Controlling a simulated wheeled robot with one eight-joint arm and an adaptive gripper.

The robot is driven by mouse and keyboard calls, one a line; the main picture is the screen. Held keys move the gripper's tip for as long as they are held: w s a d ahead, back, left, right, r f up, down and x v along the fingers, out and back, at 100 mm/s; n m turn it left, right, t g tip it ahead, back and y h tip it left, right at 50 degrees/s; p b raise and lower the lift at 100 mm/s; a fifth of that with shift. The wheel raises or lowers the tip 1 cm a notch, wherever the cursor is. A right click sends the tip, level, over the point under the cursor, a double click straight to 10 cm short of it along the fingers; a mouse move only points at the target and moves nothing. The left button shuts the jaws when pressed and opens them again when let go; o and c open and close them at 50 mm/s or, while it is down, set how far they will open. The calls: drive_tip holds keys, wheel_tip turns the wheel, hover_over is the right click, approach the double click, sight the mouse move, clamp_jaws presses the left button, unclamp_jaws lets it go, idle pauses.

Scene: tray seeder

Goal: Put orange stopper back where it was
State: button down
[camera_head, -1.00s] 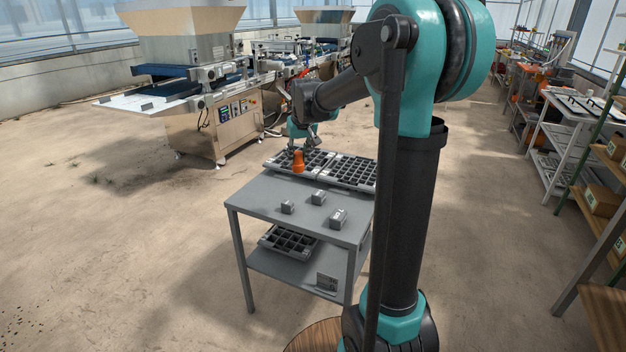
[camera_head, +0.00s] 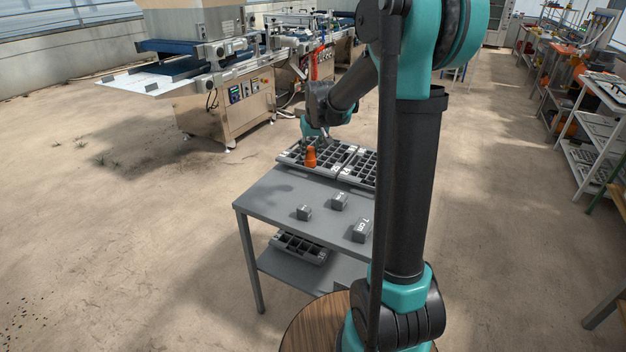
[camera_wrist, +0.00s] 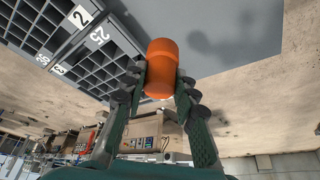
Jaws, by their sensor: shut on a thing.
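The orange stopper (camera_wrist: 161,68) is held between the two fingers of my gripper (camera_wrist: 160,85) in the wrist view. In the head view the orange stopper (camera_head: 310,157) shows in front of the near edge of a grey cell tray (camera_head: 296,164), below my gripper (camera_head: 316,140). In the wrist view the stopper hangs apart from the grey table top (camera_wrist: 210,35), with a shadow cast on it. The number-marked trays (camera_wrist: 75,45) lie to the left of the stopper there. Whether the stopper touches the tray is not clear from the head view.
The grey table (camera_head: 265,205) carries a second tray (camera_head: 357,170) and several small grey labelled blocks (camera_head: 339,201). Another tray (camera_head: 300,246) is on its lower shelf. A large seeding machine (camera_head: 225,95) stands behind. The table top's left front is bare.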

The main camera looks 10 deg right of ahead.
wheel_tip(320, 180, down, 12)
drive_tip(key=shift+r, duration=0.1)
idle(0.4)
drive_tip(key=c, duration=1.2)
unclamp_jaws()
